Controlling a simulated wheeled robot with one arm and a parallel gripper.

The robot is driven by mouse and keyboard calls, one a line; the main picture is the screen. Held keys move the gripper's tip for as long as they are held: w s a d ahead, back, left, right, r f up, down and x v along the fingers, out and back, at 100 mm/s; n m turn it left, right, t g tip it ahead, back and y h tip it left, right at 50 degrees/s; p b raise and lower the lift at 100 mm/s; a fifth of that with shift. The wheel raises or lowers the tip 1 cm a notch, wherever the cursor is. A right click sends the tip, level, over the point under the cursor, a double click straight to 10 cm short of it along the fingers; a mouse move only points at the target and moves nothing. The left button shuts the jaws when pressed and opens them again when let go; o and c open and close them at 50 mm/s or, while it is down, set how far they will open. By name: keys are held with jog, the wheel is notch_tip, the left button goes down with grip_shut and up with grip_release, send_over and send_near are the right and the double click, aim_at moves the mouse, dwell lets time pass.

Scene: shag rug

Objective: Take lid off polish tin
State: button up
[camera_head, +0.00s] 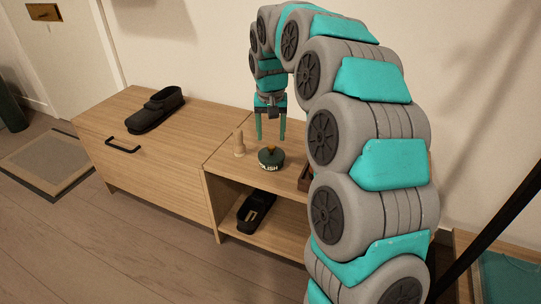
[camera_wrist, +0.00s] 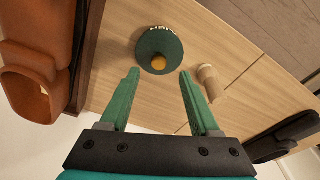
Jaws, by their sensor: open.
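The polish tin (camera_head: 271,162) stands on the wooden cabinet top, dark green with pale lettering on its side. Its lid (camera_wrist: 150,45) is on the tin and has a small orange-yellow knob (camera_wrist: 159,62) in the middle. My gripper (camera_head: 270,140) points down above the tin with its two green fingers apart. In the wrist view my open gripper (camera_wrist: 158,72) has the tin just beyond the fingertips, with the knob roughly midway between them. Nothing is between the fingers.
A wooden peg-like object (camera_wrist: 209,82) stands close beside the tin. A black shoe (camera_head: 157,109) lies farther left on the cabinet (camera_head: 110,122). Another dark shoe (camera_head: 256,211) is on the shelf below. A brown leather-like object (camera_wrist: 35,75) is near the tin's other side.

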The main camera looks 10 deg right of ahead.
aim_at(271, 147)
notch_tip(271, 147, down, 5)
jog(key=shift+w+d+r, duration=0.1)
jog(key=shift+w+r, duration=0.05)
jog(key=shift+r, duration=0.05)
jog(key=shift+c, duration=0.2)
grip_shut()
dwell(0.4)
